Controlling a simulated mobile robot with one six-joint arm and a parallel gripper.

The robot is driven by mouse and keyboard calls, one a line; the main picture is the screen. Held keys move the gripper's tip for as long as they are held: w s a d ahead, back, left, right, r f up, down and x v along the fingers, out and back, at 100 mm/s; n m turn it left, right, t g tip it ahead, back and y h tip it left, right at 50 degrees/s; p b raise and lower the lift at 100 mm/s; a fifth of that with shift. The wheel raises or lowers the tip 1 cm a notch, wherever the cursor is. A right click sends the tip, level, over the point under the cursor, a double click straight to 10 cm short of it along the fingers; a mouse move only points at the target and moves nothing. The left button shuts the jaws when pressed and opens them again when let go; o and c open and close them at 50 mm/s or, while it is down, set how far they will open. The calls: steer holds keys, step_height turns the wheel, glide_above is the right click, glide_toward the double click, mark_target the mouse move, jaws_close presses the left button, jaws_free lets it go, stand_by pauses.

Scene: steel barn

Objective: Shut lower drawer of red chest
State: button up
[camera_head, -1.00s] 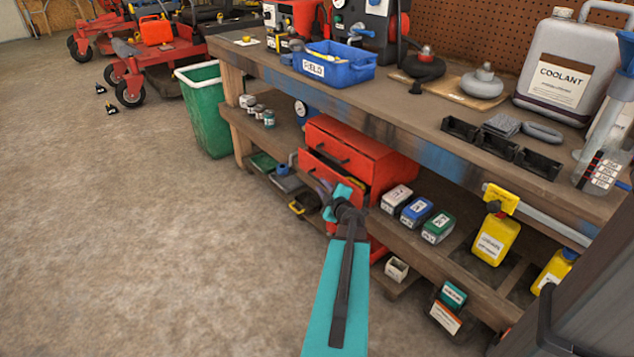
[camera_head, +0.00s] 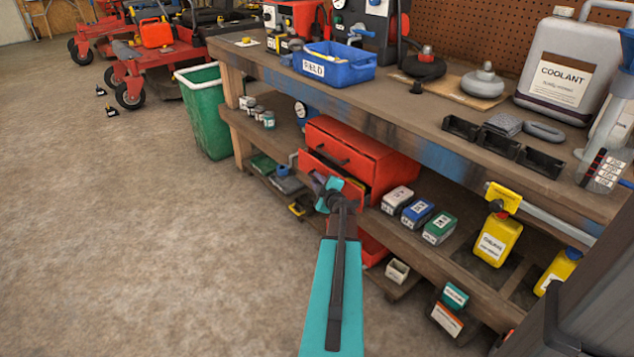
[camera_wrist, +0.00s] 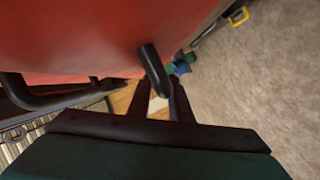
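The red chest (camera_head: 372,150) stands on the shelf under the workbench. A drawer below its top drawer stands partly open, and its red front (camera_head: 309,164) sticks out to the left. My gripper (camera_head: 326,186) is right at this drawer front and hides its lower right part. In the wrist view a large red surface (camera_wrist: 100,35) fills the upper left, very close to the gripper. Dark bar-like parts cross in front of it; I cannot tell handle from finger there. Whether the fingers are open, or touch the drawer, cannot be told.
Small labelled boxes (camera_head: 397,199) stand right of the chest, with yellow bottles (camera_head: 495,242) farther right. A green bin (camera_head: 206,110) stands at the bench's end.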

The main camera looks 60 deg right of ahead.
mark_target(326, 175)
jaws_close()
steer(key=shift+s+d+p, duration=0.25)
steer(key=shift+d+p, duration=0.25)
steer(key=shift+d, duration=0.2)
steer(key=shift+s+d+p, duration=0.25)
steer(key=shift+d+p, duration=0.3)
steer(key=shift+d, duration=0.15)
steer(key=shift+s+d+p, duration=0.25)
steer(key=shift+d+p, duration=0.25)
steer(key=shift+d, duration=0.2)
steer(key=shift+r, duration=0.1)
jaws_free()
steer(key=shift+d, duration=0.1)
